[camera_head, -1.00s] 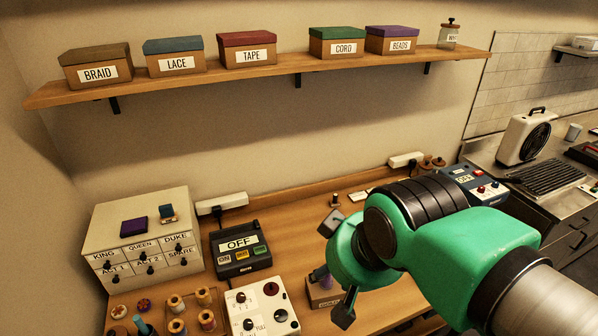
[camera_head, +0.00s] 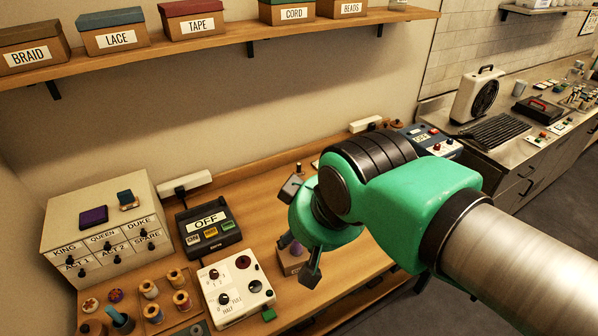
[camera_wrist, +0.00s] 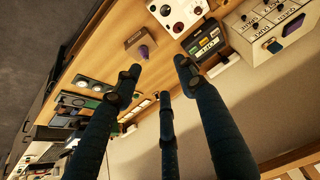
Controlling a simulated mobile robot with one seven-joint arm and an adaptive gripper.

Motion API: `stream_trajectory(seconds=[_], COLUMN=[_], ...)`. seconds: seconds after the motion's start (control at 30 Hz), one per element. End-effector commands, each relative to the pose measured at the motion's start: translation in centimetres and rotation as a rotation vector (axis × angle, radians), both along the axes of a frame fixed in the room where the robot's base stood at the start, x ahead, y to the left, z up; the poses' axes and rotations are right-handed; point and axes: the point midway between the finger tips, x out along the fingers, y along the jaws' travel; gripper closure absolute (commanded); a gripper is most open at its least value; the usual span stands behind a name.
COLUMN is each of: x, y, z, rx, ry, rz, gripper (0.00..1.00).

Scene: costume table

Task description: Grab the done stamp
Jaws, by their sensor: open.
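I cannot read the word "done" on anything. A small wooden block with a label too small to read (camera_head: 291,263) stands on the wooden table, with a purple knob-like piece at it; partly hidden by my gripper in the head view. The block (camera_wrist: 136,38) and the purple piece (camera_wrist: 145,52) also show in the wrist view, just beyond the fingers. My gripper (camera_head: 301,232) is open and empty above the table, near this block. Its spread dark fingers show in the wrist view (camera_wrist: 158,77), apart from the block.
A dark OFF box (camera_head: 208,224), a white panel with knobs (camera_head: 233,290) and a drawer cabinet (camera_head: 100,222) stand to the left. Thread spools (camera_head: 153,312) sit at the front left. A shelf (camera_head: 215,41) with labelled boxes runs above. A sink counter (camera_head: 498,148) lies right.

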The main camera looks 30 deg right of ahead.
Motion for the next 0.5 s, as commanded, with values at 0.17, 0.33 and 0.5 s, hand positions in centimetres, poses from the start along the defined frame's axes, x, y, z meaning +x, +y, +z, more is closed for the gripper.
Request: stream_trajectory(seconds=[0.17, 0.33, 0.5], x=[0.1, 0.9, 3.2], y=[0.0, -0.2, -0.8], z=[0.1, 0.7, 2.0], rx=[0.0, 0.002, 0.008], ry=[0.0, 0.005, 0.017], rz=[-0.001, -0.015, -0.05], gripper=[0.59, 0.59, 0.59])
